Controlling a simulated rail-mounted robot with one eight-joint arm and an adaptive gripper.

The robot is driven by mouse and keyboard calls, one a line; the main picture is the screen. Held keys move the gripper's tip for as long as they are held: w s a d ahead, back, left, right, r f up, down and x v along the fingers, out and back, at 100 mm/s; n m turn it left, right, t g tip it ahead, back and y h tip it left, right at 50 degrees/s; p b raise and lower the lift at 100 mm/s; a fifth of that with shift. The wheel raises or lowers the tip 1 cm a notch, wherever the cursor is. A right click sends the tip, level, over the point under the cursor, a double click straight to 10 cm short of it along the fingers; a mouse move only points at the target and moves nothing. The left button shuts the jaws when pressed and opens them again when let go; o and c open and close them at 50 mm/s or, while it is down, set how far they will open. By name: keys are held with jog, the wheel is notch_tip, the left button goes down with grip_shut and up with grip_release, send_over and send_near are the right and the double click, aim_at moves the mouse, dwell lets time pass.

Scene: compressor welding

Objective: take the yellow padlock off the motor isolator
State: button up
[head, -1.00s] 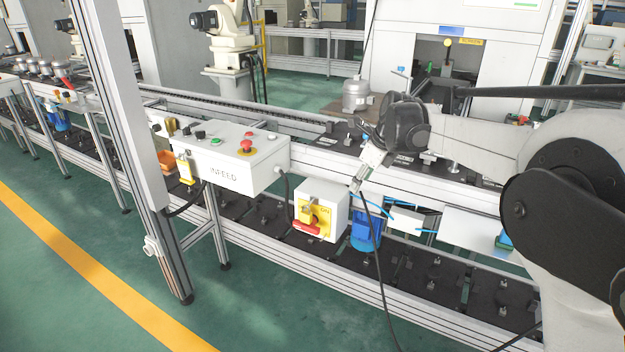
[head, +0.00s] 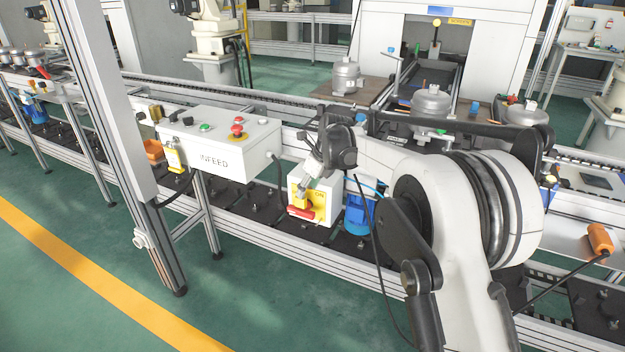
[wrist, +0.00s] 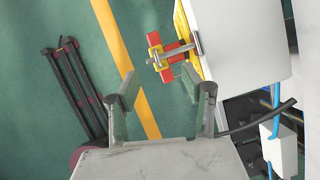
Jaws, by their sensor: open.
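The motor isolator (head: 330,186) is a pale box with a yellow plate and a red handle (head: 300,213), mounted low on the conveyor frame. The yellow padlock (head: 299,199) is at the handle; it also shows in the wrist view (wrist: 155,50), beside the red handle, with a grey metal bar across it. My gripper (head: 311,176) is just above the padlock in the head view and partly covers the isolator. In the wrist view my gripper (wrist: 160,86) is open and empty, its fingers pointing toward the padlock with a gap between. The exact distance is unclear.
The INFEED control box (head: 225,150) with a red button and a hanging yellow item (head: 174,158) is left of the isolator. A blue motor (head: 360,214) stands close on its right. An upright post (head: 130,140) rises at left. The floor in front is clear.

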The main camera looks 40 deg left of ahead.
aim_at(296, 204)
jog(key=shift+x, duration=2.45)
jog(key=shift+c, duration=0.3)
grip_shut()
jog(key=shift+s+b, duration=0.1)
jog(key=shift+b, duration=0.2)
jog(key=shift+s+d+b, duration=0.2)
jog(key=shift+s+b, duration=0.05)
jog(key=shift+s, duration=0.9)
jog(key=shift+s+d+b, duration=0.2)
jog(key=shift+s, duration=0.9)
